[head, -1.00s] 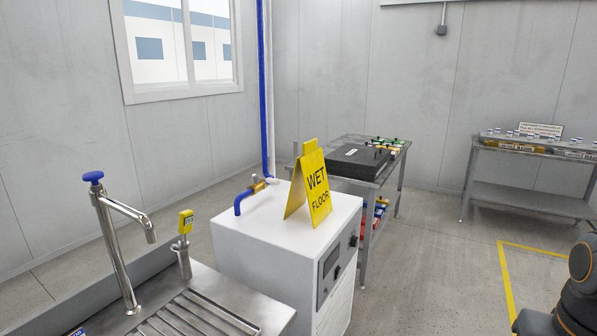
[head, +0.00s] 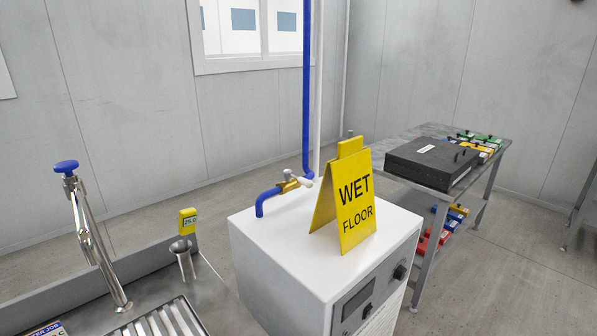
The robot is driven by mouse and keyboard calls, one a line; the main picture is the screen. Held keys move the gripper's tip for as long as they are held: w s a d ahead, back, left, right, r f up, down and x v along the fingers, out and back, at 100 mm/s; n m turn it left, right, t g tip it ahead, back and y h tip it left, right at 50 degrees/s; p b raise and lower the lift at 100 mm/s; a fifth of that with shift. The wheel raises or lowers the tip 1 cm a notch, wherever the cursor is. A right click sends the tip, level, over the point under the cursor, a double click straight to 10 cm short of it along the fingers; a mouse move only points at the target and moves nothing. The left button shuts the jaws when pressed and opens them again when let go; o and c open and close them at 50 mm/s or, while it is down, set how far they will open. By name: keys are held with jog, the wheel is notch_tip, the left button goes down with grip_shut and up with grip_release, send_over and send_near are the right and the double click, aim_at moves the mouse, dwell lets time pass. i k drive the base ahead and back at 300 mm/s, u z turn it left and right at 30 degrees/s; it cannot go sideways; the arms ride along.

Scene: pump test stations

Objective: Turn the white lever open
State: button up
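The white lever (head: 299,176) sits on a brass valve (head: 289,185) on the blue pipe, at the back of a white cabinet (head: 262,222) in the head view. A blue elbow outlet (head: 267,199) comes off the valve's left side and bends down. The lever is small here, and I cannot tell its exact angle. A yellow wet floor sign (head: 352,205) stands on the cabinet, just right of and in front of the valve. My gripper is not in view.
A steel sink with a blue-knobbed tap (head: 92,240) and a yellow meter (head: 188,221) is at left. A table with a black case (head: 432,162) and several coloured parts stands at right.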

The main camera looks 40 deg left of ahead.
aim_at(289, 174)
jog(key=u, duration=0.7)
jog(key=i, duration=0.75)
jog(key=u, duration=1)
jog(key=i, duration=0.2)
jog(key=u, duration=0.25)
